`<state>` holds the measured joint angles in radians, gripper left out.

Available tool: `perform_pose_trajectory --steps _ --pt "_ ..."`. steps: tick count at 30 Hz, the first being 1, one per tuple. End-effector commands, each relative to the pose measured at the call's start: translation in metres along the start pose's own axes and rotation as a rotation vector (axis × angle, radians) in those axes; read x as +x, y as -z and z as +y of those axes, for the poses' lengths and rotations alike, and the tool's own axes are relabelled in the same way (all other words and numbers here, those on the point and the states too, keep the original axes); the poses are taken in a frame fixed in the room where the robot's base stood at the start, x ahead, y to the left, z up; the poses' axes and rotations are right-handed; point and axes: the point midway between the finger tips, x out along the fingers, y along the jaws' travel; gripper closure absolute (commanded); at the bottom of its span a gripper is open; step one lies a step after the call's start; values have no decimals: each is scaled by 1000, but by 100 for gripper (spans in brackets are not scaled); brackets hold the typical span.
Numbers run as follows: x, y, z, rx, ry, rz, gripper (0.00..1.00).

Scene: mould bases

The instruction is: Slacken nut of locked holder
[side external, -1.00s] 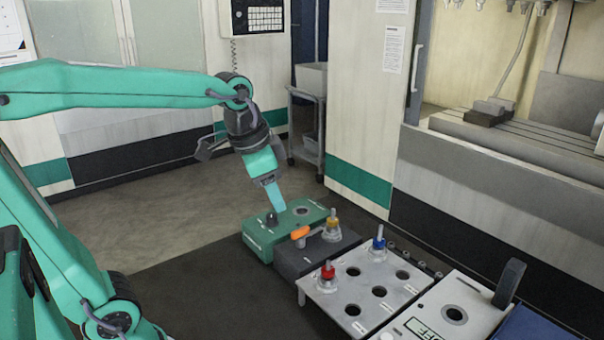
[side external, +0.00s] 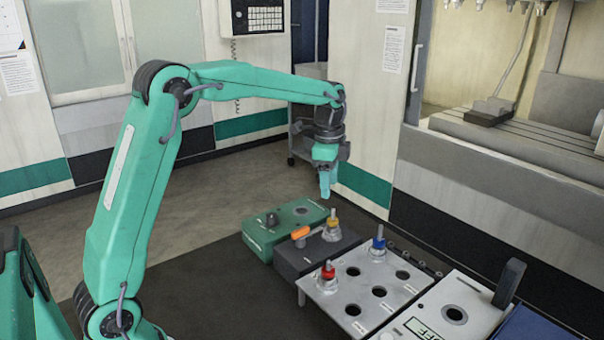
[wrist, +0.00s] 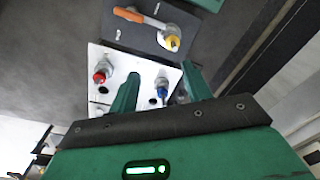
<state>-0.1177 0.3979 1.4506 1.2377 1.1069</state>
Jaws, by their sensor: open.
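A holder with a yellow collar (side external: 333,229) stands upright in the dark grey base (side external: 290,262). An orange-handled lever or spanner (side external: 300,233) lies over that base, its grey end reaching toward the holder. The wrist view also shows the yellow-collared holder (wrist: 172,43) and the orange handle (wrist: 130,15); whether they touch I cannot tell. My gripper (side external: 325,192) points down above the bases, empty and apart from the holder. In the wrist view my gripper (wrist: 160,78) has its fingers spread, with the blue-collared holder (wrist: 162,88) seen between them.
A green base (side external: 303,213) with a dark knob and a hole is at the left. A light plate (side external: 330,292) carries the red holder (side external: 327,271), the blue holder (side external: 378,238) and several empty holes. A device with a display (side external: 453,315) stands at the right. Dark mat lies free in front.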

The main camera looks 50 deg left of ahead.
Motion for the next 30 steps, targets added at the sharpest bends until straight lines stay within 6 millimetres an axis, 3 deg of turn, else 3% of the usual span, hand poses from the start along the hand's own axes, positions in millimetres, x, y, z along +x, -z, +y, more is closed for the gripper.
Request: perform_pose_trajectory --steps 3,9,20,30 --pt "17 3 -16 60 -26 -12 51" --pt "31 5 -28 119 -48 -21 51" --pt "36 5 -30 128 -52 -22 51" --pt "68 4 -27 127 -55 -23 51"
